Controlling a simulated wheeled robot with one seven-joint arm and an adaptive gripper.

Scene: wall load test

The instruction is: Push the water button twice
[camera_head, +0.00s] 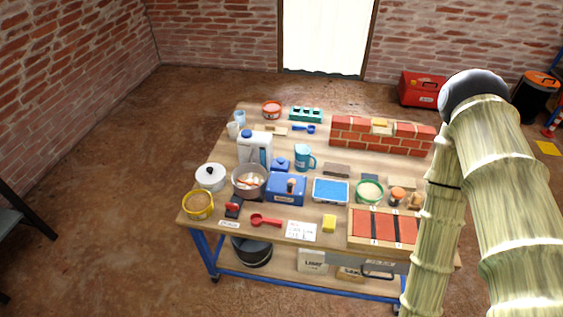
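A white and blue jug-like container (255,150) with a blue cap stands at the left of the workbench. A small blue block with a raised top (281,164) sits just right of it. A larger blue box (287,189) with a small reddish part on top is in front. I cannot tell which of these carries the water button, as labels are too small to read. My arm rises at the right of the view, and its lower part runs out at the bottom edge. My gripper is not in view.
A small brick wall (382,135) stands at the back right. Open floor lies around the bench.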

